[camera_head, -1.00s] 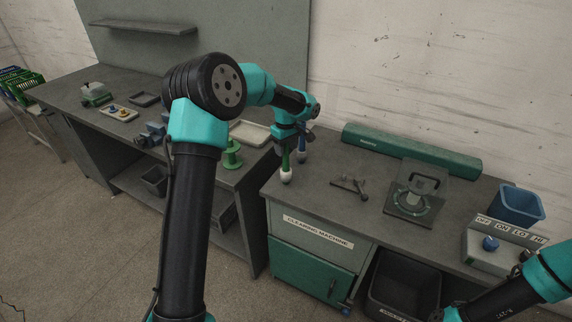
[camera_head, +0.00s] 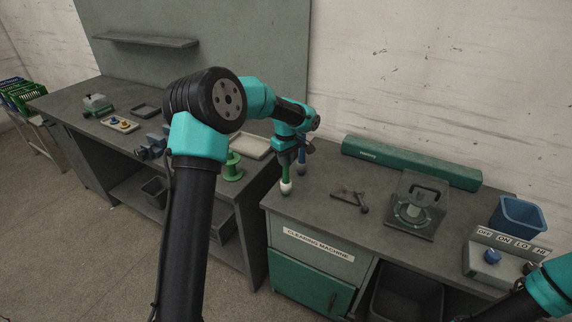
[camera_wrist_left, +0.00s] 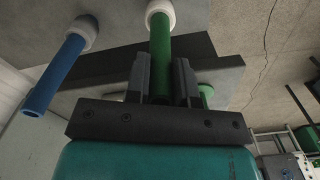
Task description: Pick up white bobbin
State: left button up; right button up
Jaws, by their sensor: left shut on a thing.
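A green tube with a rounded white end (camera_head: 286,187) hangs below my left gripper (camera_head: 288,160), white end down. In the left wrist view the green tube (camera_wrist_left: 160,45) stands between the two dark fingers of the left gripper (camera_wrist_left: 161,80), which is shut on it. The white end is over the left front corner of the clearing machine bench; I cannot tell whether it touches the top. A similar blue tube (camera_head: 302,167) with a white end (camera_wrist_left: 85,32) is just beside it, apart from the gripper. My right arm enters at lower right; its gripper is outside the view.
The bench (camera_head: 330,217) holds a small dark metal part (camera_head: 349,197), a clear-covered device (camera_head: 412,208), a long green housing (camera_head: 410,163), a blue bin (camera_head: 517,217) and a switch box (camera_head: 495,260). A green spool (camera_head: 232,168) and white tray (camera_head: 249,145) sit on the left table.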

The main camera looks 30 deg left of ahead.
pick_arm(q)
jog(key=shift+r, duration=1.5)
jog(key=shift+s+d+r, duration=0.1)
jog(key=shift+s+r, duration=0.05)
jog(key=shift+r, duration=0.1)
jog(key=s+d+r, duration=0.1)
jog(key=s+d, duration=0.6)
jog(key=s, duration=0.6)
jog(key=shift+s+d+r, duration=0.15)
jog(key=shift+s+d, duration=0.05)
jog(key=shift+s, duration=0.2)
notch_tip(320, 180, up, 4)
